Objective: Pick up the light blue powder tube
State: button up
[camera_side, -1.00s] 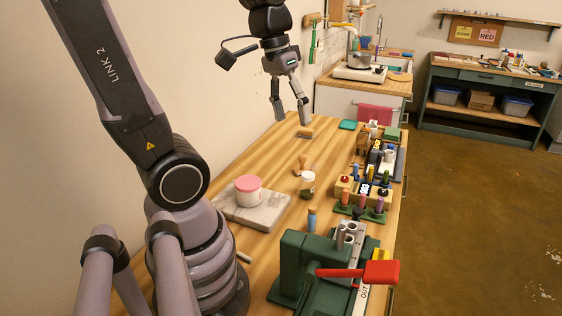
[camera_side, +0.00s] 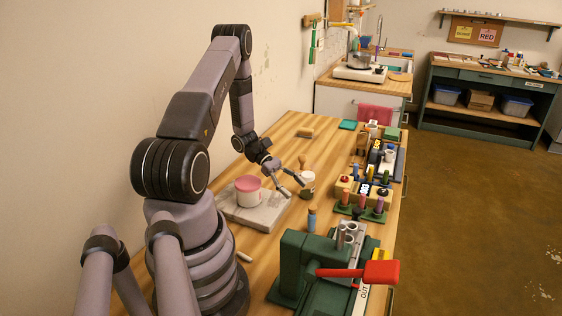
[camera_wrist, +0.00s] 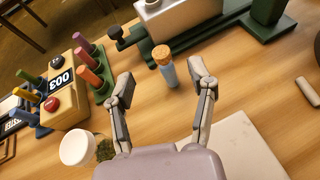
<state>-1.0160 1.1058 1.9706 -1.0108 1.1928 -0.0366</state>
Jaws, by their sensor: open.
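The light blue powder tube (camera_wrist: 170,76) has a cork stopper and stands upright on the wooden table. In the side view the tube (camera_side: 312,222) stands just behind the green press, right of the marble slab. My gripper (camera_wrist: 162,76) is open and empty. In the wrist view its fingertips appear on either side of the tube, which stands beyond them. In the side view my gripper (camera_side: 297,188) hangs over the slab's right edge, above and apart from the tube.
The green press (camera_side: 302,262) with a red lever is close in front of the tube. A small jar (camera_side: 308,183) is near my gripper. A green rack of tubes (camera_wrist: 92,66) stands to the right in the side view.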

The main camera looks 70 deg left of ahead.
aim_at(313, 207)
jog(key=shift+d+f+n+t, duration=0.25)
jog(key=shift+f+n+t, duration=0.05)
jog(key=shift+f, duration=0.4)
jog(key=x, duration=0.6)
jog(key=shift+w+d+f, duration=0.1)
jog(key=shift+w+d, duration=0.1)
jog(key=shift+d, duration=0.1)
grip_shut()
